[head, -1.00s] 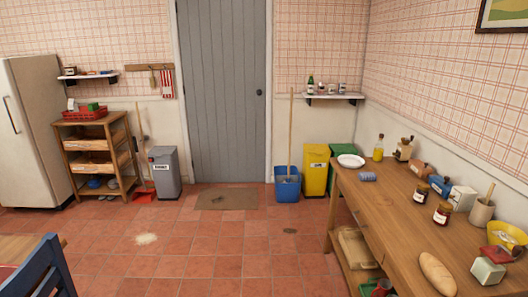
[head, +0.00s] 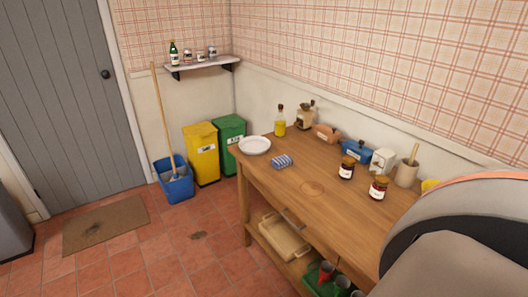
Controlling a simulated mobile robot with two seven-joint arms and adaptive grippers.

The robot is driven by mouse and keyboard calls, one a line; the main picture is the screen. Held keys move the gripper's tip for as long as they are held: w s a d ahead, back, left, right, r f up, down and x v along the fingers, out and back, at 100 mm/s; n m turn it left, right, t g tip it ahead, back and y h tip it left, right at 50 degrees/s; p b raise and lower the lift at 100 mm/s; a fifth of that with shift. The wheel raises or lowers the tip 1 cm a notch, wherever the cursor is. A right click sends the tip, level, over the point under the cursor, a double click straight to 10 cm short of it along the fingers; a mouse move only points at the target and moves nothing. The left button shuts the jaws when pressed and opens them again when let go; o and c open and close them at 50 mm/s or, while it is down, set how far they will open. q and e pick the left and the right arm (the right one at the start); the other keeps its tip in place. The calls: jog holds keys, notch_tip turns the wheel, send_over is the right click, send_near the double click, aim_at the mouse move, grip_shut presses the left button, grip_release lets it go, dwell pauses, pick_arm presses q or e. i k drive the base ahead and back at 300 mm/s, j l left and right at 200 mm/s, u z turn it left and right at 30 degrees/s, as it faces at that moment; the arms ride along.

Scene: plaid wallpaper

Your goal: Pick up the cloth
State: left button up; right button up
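The cloth (head: 282,161) looks like a small, blue-and-white striped folded or rolled bundle. It lies on the wooden table (head: 265,182) near its far left end, just in front of a white plate (head: 255,145). Nothing touches the cloth from above. A grey and orange part of my own arm fills the lower right of the head view and hides the near right part of the table. Neither of my grippers is in view.
Two jars (head: 347,168) (head: 379,188), an oil bottle (head: 280,121), a blue container (head: 356,151) and a utensil crock (head: 406,173) stand toward the wall. A wooden tray (head: 285,236) sits on the lower shelf. Bins and a blue mop bucket (head: 175,181) stand beyond the table. Floor left of the table is mostly clear.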

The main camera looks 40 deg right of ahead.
aim_at(279, 163)
jog(key=i, duration=1.45)
jog(key=i+j+z, duration=0.1)
jog(key=i, duration=1.35)
jog(key=z, duration=0.5)
jog(key=i+j+z, duration=0.1)
jog(key=z, duration=0.35)
jog(key=i+z, duration=0.1)
jog(key=z, duration=2)
